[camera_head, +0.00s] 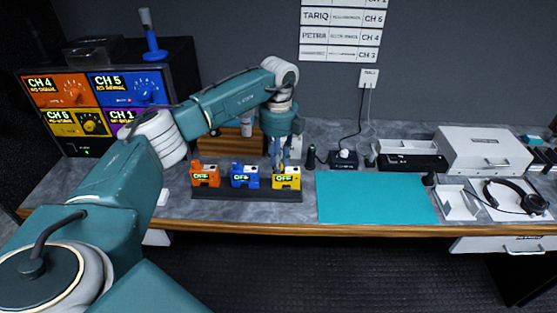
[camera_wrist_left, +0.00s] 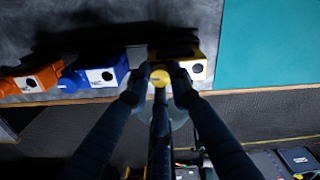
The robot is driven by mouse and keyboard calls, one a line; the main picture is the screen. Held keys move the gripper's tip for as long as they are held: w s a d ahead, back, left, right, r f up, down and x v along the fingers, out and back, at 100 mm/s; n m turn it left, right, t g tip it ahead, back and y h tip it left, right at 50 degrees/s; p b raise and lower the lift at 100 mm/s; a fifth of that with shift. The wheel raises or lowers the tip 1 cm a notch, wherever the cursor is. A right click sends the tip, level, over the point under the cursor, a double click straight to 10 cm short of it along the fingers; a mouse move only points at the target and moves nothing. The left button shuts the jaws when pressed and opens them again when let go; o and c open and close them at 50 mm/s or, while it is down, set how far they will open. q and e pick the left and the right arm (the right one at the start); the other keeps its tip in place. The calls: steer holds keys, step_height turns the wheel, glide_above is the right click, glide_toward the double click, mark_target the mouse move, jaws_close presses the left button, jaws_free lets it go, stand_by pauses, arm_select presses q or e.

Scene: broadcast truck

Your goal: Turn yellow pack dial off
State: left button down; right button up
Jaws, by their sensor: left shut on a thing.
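The yellow pack (camera_head: 288,183) stands at the right end of a row of three packs on a dark base, and its display reads OFF. My left gripper (camera_head: 279,165) reaches down over it from above. In the left wrist view the yellow pack (camera_wrist_left: 197,67) sits just beyond my left gripper (camera_wrist_left: 159,84). The two dark fingertips are shut on a round yellow dial (camera_wrist_left: 160,77). The dial is hidden by the gripper in the head view. My right gripper is not in view.
A blue pack (camera_head: 244,181) and an orange pack (camera_head: 205,180), both displaying OFF, stand left of the yellow one. A teal mat (camera_head: 375,198) lies to the right. A coloured channel monitor (camera_head: 98,103) stands at the left. Headphones (camera_head: 520,197) lie far right.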

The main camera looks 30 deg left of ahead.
arm_select(q)
steer(key=shift+n, duration=0.6)
steer(key=c, duration=1.6)
jaws_free()
steer(key=shift+o, duration=0.2)
steer(key=shift+r, duration=0.1)
step_height(320, 180, up, 12)
